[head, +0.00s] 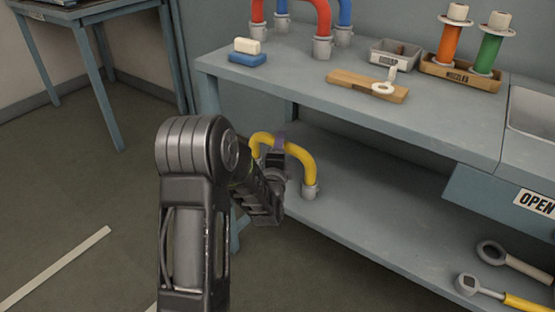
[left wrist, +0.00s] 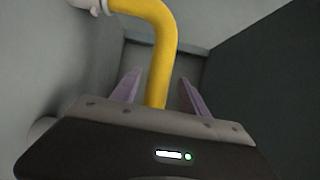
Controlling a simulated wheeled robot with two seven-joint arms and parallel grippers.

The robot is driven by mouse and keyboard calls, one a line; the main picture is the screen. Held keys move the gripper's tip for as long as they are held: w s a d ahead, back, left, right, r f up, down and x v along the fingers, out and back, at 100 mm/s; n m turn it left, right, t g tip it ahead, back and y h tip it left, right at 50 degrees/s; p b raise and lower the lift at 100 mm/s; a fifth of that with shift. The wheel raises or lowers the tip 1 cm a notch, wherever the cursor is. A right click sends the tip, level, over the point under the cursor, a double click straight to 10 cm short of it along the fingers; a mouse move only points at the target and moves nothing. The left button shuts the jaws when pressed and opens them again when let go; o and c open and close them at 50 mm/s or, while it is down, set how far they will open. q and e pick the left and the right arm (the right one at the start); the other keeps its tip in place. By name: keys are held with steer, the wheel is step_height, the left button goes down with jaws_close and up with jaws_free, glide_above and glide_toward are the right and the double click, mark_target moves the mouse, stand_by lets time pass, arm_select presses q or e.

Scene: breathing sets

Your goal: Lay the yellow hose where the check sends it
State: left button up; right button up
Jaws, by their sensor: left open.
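The yellow hose (head: 299,157) is an arch with grey end fittings, on the lower shelf (head: 380,215) of the bench. My left gripper (head: 277,146) is at the upper left part of the hose, and its body hides part of the hose's left leg. In the left wrist view the hose (left wrist: 160,45) runs down between the two purple fingers of the left gripper (left wrist: 159,84). The fingers stand apart, with a gap showing on each side of the hose. My right gripper is not in view.
An OPEN sign (head: 535,204) and wrenches (head: 493,289) are at right.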

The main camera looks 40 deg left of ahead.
arm_select(q)
steer(key=p+v, duration=0.1)
steer(key=v, duration=0.6)
steer(key=shift+s+d, duration=0.25)
steer(key=shift+s, duration=0.1)
